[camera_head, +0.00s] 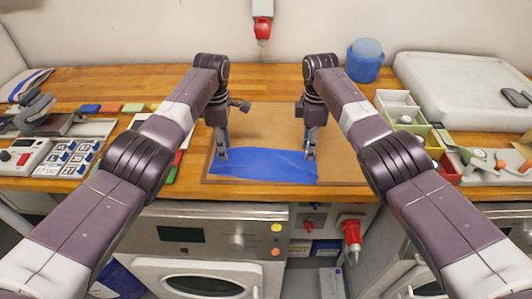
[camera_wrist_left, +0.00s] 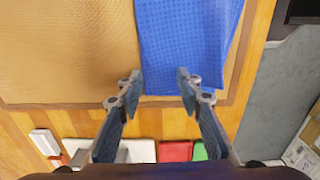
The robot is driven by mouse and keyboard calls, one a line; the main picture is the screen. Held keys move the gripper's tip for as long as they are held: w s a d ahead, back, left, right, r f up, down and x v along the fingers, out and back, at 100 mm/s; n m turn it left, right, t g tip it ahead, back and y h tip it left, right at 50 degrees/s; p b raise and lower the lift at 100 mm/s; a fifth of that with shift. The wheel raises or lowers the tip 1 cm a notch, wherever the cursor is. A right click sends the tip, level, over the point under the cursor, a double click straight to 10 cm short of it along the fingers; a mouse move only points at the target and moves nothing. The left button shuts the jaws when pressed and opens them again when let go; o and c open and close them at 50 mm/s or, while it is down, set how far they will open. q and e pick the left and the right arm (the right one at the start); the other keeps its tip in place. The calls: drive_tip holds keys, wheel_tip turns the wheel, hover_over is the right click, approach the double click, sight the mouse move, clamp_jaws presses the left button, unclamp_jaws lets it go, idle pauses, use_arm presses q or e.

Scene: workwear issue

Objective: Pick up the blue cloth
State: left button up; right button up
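The blue cloth (camera_head: 264,166) lies spread nearly flat along the front of a brown mat (camera_head: 260,120) on the wooden bench. My left gripper (camera_head: 223,156) points down at the cloth's upper left corner. In the left wrist view my left gripper (camera_wrist_left: 160,84) is open, with its fingers wide apart on either side of the blue cloth (camera_wrist_left: 186,45) and nothing held between them. My right gripper (camera_head: 311,156) points down at the cloth's right end. Its two fingertips look slightly apart. Whether either gripper touches the cloth cannot be told.
Coloured blocks (camera_head: 110,108) and a grey device (camera_head: 28,157) lie on the left. A blue container (camera_head: 365,62), open boxes (camera_head: 398,105) and a white case (camera_head: 465,90) stand on the right. The mat behind the cloth is clear.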

use_arm(q)
drive_tip(key=shift+f, duration=0.1)
drive_tip(key=shift+c, duration=1.3)
use_arm(e)
drive_tip(key=shift+s, duration=0.1)
drive_tip(key=shift+c, duration=1.3)
use_arm(q)
drive_tip(key=shift+s+f, duration=0.1)
clamp_jaws()
use_arm(e)
drive_tip(key=shift+f, duration=0.2)
clamp_jaws()
